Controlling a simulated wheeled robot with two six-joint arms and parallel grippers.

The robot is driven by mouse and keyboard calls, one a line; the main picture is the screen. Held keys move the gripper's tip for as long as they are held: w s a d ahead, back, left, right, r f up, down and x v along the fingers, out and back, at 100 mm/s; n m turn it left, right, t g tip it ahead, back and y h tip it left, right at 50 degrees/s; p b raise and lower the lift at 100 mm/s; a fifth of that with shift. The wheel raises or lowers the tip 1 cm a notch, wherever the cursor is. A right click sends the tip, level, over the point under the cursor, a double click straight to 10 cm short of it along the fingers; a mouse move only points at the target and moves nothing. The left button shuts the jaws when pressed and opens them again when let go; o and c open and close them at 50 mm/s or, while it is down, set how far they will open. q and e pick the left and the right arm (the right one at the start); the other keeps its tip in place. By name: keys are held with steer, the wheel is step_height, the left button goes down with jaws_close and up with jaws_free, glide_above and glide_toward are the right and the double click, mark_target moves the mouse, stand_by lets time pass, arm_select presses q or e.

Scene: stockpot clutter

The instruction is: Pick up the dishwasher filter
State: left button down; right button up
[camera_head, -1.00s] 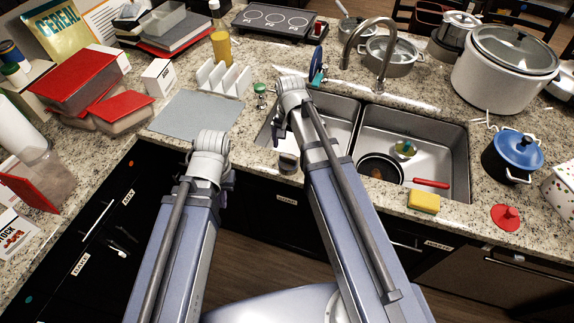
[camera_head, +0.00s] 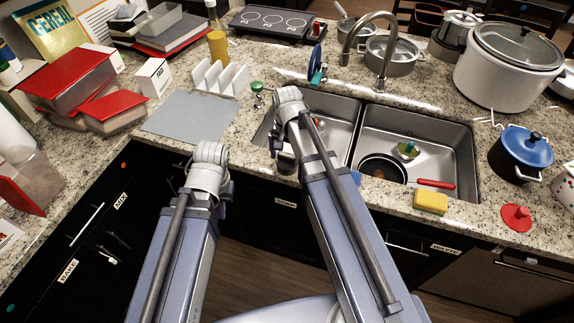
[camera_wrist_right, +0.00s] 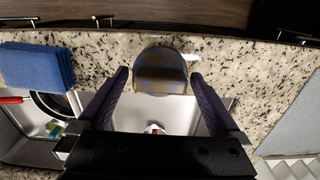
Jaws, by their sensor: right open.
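A short round cylinder with a mesh-like blue and yellowish surface, which looks like the dishwasher filter (camera_wrist_right: 160,72), stands at the counter's front edge by the sink in the right wrist view. In the head view its grey side (camera_head: 286,161) shows partly behind my right arm. My right gripper (camera_wrist_right: 160,76) is open, with one finger on each side of the cylinder near its lower part in the picture. I cannot tell whether the fingers touch it. The head view shows my left arm, but its gripper is hidden behind the arm.
A double sink (camera_head: 415,118) lies beside the cylinder, with a red-handled pan (camera_head: 383,166) in it. A blue cloth or sponge (camera_wrist_right: 38,68) lies left of my gripper in the wrist view. A yellow sponge (camera_head: 431,202) and grey mat (camera_head: 190,116) lie on the counter.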

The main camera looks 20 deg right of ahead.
mark_target(287, 155)
steer(key=shift+c, duration=0.2)
steer(key=c, duration=1.1)
steer(key=shift+c, duration=0.2)
steer(key=shift+r, duration=0.1)
step_height(287, 155, up, 10)
steer(key=p, duration=1)
step_height(287, 155, down, 9)
steer(key=b, duration=0.8)
steer(key=shift+r, duration=0.35)
